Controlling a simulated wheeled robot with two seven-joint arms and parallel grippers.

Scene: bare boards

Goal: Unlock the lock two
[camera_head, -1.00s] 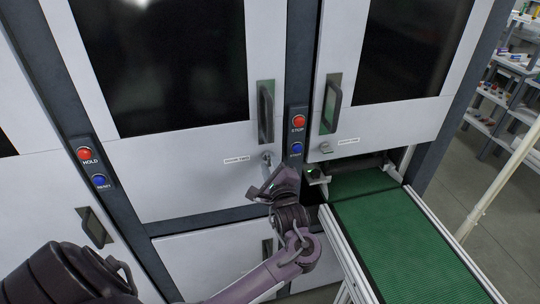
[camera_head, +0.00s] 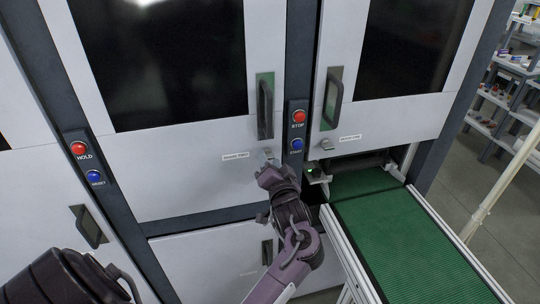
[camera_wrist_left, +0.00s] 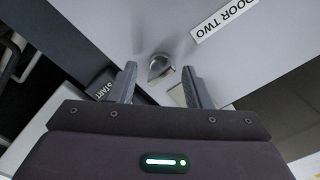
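Lock two is a small metal knob (camera_wrist_left: 160,66) under the handle of the middle white door (camera_head: 190,170), beside a label (camera_wrist_left: 224,18) reading "DOOR TWO". In the head view the lock (camera_head: 268,154) shows just above my left gripper (camera_head: 268,170). In the left wrist view the two fingers of my left gripper (camera_wrist_left: 158,84) are apart, with the knob in front of the gap between their tips. I see no contact with the knob. My right gripper is not in view.
A STOP button (camera_head: 298,117) and a blue START button (camera_head: 296,145) sit on the dark post right of the lock. Another door (camera_head: 400,125) has a similar knob (camera_head: 327,144). A green conveyor (camera_head: 400,235) runs at the lower right. Door handles (camera_head: 265,108) stick out above.

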